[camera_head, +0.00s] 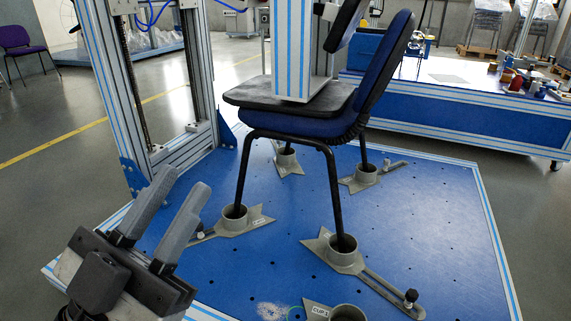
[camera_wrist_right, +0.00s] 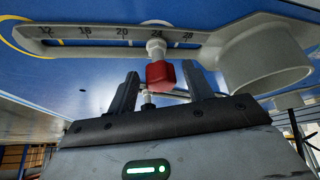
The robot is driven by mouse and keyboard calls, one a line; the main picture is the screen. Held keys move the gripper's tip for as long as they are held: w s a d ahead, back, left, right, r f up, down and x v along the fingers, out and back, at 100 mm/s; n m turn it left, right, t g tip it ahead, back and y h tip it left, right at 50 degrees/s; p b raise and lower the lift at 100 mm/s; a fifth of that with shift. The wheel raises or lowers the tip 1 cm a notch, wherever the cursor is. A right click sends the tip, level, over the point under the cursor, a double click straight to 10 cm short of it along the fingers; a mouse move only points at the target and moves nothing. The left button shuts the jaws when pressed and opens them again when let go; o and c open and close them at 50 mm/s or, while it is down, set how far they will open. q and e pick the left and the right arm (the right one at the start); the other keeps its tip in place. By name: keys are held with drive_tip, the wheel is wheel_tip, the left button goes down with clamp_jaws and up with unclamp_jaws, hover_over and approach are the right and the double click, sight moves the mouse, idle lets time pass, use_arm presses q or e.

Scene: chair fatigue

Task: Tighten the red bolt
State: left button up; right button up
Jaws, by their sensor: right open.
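The red bolt (camera_wrist_right: 160,74) shows in the right wrist view, a red knob on a pale threaded collar. It sits at the slot of a grey clamp (camera_wrist_right: 85,36) with a printed scale, near the 24 mark. My right gripper (camera_wrist_right: 162,82) is open, with one dark finger on each side of the red knob; I cannot tell whether either finger touches it. The right gripper and the red bolt do not show in the head view. My left gripper (camera_head: 185,183) is open and empty at the lower left of the head view, its fingers apart.
A blue chair (camera_head: 300,124) stands with its legs in grey cup clamps (camera_head: 342,251) on a blue platform (camera_head: 420,215). A metal frame (camera_head: 125,90) rises at the left. A blue-sided workbench (camera_head: 450,112) is behind. The clamp's round cup (camera_wrist_right: 265,62) is right of the bolt.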

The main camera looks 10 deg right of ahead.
drive_tip(key=shift+d+n+y+b, duration=0.15)
drive_tip(key=shift+n+y+b, duration=0.3)
drive_tip(key=shift+n, duration=0.45)
drive_tip(key=shift+d+n+y, duration=0.1)
drive_tip(key=shift+n+y, duration=0.15)
drive_tip(key=shift+n, duration=0.25)
drive_tip(key=shift+n+y, duration=0.4)
drive_tip(key=shift+n, duration=0.3)
